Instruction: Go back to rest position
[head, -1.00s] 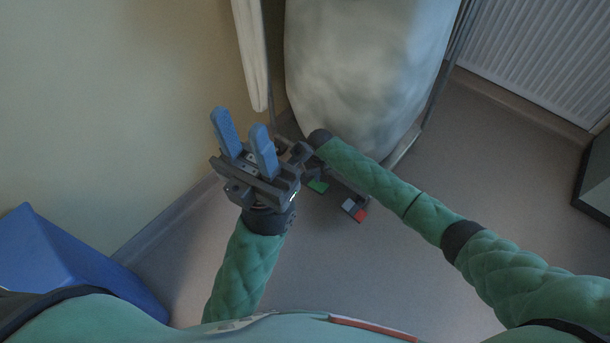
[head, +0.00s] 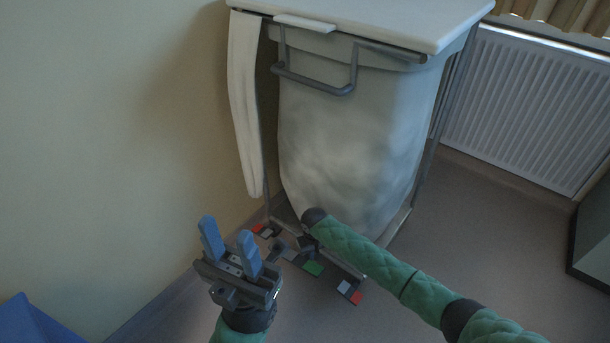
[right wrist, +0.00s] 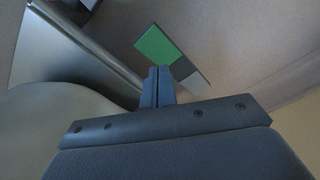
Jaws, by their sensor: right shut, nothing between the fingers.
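My left gripper (head: 229,239) is in the lower left of the head view, with its two blue fingers pointing up and apart. Nothing is between them. My right arm reaches in from the lower right to the foot of the laundry hamper. In the right wrist view my right gripper (right wrist: 158,72) has its fingers together and empty, close to a green pedal (right wrist: 156,46). Whether they touch it I cannot tell. In the head view the right gripper is small and dark and hard to make out.
The hamper has a pale bag (head: 345,150), a white lid (head: 390,18) and a metal frame. Coloured pedals, including a green one (head: 312,268) and a red-ended one (head: 351,292), are at its foot. A radiator (head: 520,110) is at right. A blue object (head: 35,328) is at lower left.

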